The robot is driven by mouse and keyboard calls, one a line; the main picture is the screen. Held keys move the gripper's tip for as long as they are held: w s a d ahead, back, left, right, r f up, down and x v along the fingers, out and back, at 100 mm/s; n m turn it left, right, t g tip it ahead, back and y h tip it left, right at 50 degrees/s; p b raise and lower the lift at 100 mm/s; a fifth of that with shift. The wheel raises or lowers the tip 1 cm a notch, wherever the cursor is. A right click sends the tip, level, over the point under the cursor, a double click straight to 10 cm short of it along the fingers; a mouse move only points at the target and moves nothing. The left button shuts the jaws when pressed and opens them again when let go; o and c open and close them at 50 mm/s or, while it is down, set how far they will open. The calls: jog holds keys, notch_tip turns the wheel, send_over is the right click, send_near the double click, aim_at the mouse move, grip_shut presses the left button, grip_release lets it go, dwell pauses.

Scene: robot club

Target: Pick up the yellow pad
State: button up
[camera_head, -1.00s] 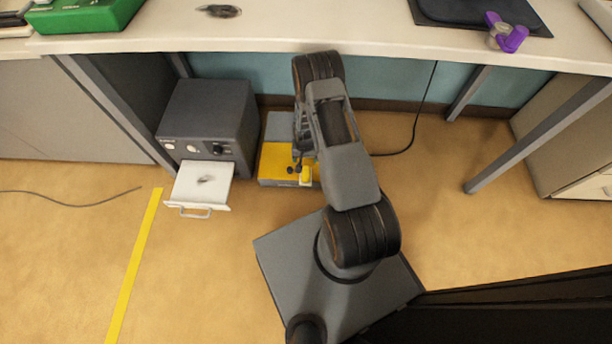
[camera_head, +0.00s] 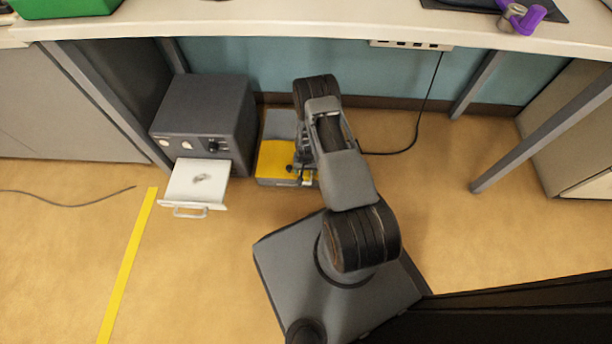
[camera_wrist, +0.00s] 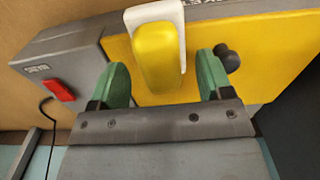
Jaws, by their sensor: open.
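The yellow pad (camera_wrist: 154,55) is a rounded block with a white backing, by the edge of a yellow panel in the wrist view. In the head view it is a small patch (camera_head: 307,176), partly hidden by my arm. My gripper (camera_wrist: 162,75) is open, with one green finger on each side of the pad. Gaps show between the fingers and the pad, and I cannot tell whether either touches it. In the head view my gripper (camera_head: 298,168) is over the yellow-topped machine (camera_head: 273,158), mostly hidden by the arm.
A black knob (camera_wrist: 228,58) is close to the right finger. A red switch (camera_wrist: 55,88) is on the machine's grey part. A dark grey box (camera_head: 207,112) with an open white drawer (camera_head: 197,184) stands left of the machine. The worktop (camera_head: 300,40) overhangs behind.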

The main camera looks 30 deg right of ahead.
jog(key=shift+f, duration=0.55)
jog(key=shift+r, duration=0.1)
jog(key=shift+c, duration=0.3)
jog(key=c, duration=0.9)
jog(key=shift+c, duration=0.2)
